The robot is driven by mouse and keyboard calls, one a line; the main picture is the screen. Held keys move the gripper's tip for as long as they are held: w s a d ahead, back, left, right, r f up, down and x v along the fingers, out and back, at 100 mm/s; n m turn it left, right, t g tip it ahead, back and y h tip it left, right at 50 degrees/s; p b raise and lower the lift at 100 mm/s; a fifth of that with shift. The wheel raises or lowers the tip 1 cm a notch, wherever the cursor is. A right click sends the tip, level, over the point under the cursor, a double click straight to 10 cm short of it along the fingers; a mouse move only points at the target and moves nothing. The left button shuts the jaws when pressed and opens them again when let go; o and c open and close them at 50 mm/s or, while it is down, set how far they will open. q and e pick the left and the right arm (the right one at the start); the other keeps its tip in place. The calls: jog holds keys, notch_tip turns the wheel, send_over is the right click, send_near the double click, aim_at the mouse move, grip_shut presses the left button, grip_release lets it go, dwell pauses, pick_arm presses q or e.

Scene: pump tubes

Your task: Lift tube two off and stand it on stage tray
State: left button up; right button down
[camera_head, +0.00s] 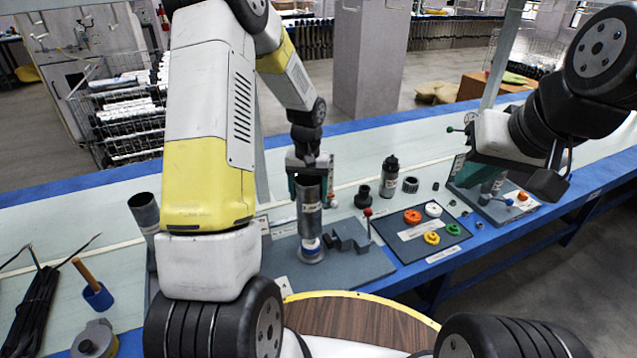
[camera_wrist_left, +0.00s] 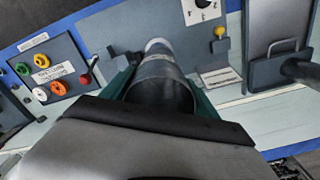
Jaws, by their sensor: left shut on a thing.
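My left gripper (camera_head: 308,172) is shut around the upper part of a grey metal tube (camera_head: 310,215) with a pale label. The tube is upright, above or on a white-and-blue fitting (camera_head: 312,248) on a dark grey plate (camera_head: 345,268); I cannot tell whether they touch. In the left wrist view the tube (camera_wrist_left: 160,75) sits between the teal fingers. Another grey tube (camera_head: 144,212) stands at the left, partly hidden by my left arm. My right gripper (camera_head: 487,188) is over the plate at the right; its fingers are unclear. I cannot identify the stage tray with certainty.
A dark mat (camera_head: 400,250) carries orange, white, yellow and green rings. A stepped grey block (camera_head: 348,234) and a red-knobbed lever (camera_head: 368,213) are close right of the tube. A dark bottle (camera_head: 390,178) stands behind. A blue holder (camera_head: 97,295) is at lower left.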

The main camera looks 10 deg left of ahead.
pick_arm(q)
notch_tip(320, 180, up, 10)
dwell(1.6)
dwell(0.4)
